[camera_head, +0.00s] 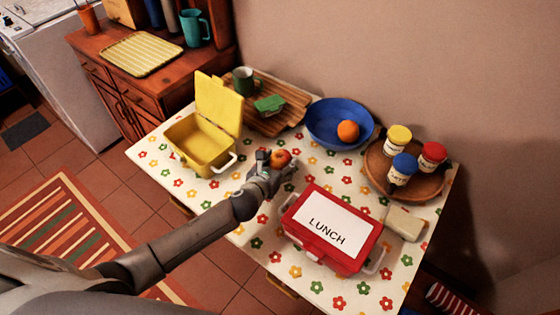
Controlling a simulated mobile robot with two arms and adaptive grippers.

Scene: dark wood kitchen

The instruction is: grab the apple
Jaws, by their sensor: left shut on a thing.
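The apple (281,157) is red with some orange, near the middle of the flower-patterned table. My left gripper (275,162) reaches it from the lower left and is shut on it. The fingers hide part of the apple's near side. I cannot tell whether the apple still touches the tablecloth. My right gripper does not show.
An open yellow lunch box (203,144) stands left of the gripper. A closed red lunch box (332,230) is at the lower right. Behind are a wooden tray (290,112) and a blue bowl (322,123) with an orange (348,131). Jars stand on a round tray (421,188) at right.

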